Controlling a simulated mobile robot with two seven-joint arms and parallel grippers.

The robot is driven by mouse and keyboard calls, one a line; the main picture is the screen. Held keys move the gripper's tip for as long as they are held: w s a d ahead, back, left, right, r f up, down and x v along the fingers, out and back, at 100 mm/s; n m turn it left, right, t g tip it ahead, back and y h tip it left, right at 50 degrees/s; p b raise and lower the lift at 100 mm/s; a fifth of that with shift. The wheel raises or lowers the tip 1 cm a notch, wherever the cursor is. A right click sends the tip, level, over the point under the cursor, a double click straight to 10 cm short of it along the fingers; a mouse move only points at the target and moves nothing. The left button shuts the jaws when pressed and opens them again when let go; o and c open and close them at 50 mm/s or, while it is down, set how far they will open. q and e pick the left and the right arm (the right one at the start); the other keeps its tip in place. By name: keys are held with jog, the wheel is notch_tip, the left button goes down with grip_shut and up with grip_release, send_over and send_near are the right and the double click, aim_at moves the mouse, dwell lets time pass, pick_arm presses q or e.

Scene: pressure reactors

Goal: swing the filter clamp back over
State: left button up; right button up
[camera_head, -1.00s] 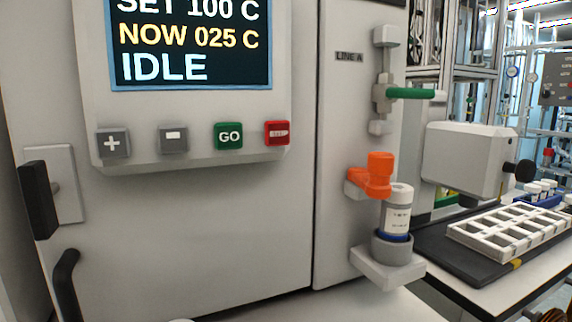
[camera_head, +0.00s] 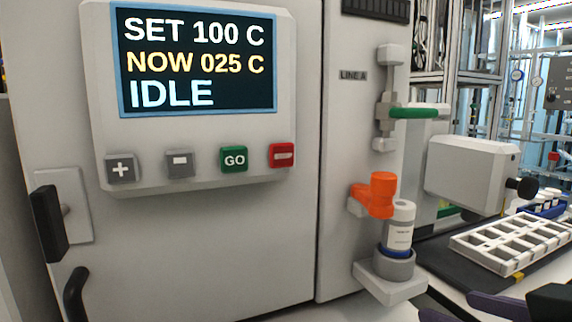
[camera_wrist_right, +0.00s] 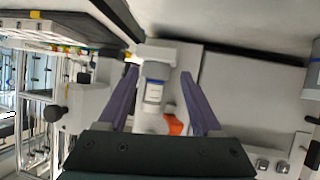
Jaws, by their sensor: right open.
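The orange filter clamp (camera_head: 376,196) sits on a small bracket on the cabinet front, beside and just left of the filter's top. The filter (camera_head: 399,232) is a white labelled cylinder with a blue ring, standing upright in a grey cup (camera_head: 393,265) on a white shelf. Its top looks uncovered. My right gripper (camera_head: 455,306) enters at the lower right, open and empty, apart from the clamp and filter. In the right wrist view, the filter (camera_wrist_right: 153,92) shows between the purple fingers, with the orange clamp (camera_wrist_right: 174,125) partly hidden. My left gripper is not in view.
A green valve handle (camera_head: 413,113) is above the clamp. A grey-white box with a black knob (camera_head: 470,175) stands to the right, over a bench with a white rack (camera_head: 512,243). A control panel (camera_head: 198,160) with buttons is on the left.

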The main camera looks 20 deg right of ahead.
notch_tip(320, 180, up, 5)
jog(key=w+t+y, duration=0.1)
jog(key=w+t, duration=0.1)
jog(key=n+t+y+p, duration=0.1)
jog(key=n+t+y, duration=0.2)
jog(key=y, duration=0.2)
send_near(369, 199)
notch_tip(369, 199, up, 2)
jog(key=w, duration=0.1)
jog(key=shift+w+r, duration=0.25)
jog(key=shift+r, duration=0.05)
jog(key=x, duration=0.8)
jog(key=shift+w+a, duration=0.2)
jog(key=shift+w, duration=0.05)
jog(key=shift+w+a+f, duration=0.1)
jog(key=shift+w+a, duration=0.1)
jog(key=shift+w, duration=0.35)
jog(key=shift+c, duration=0.3)
grip_shut()
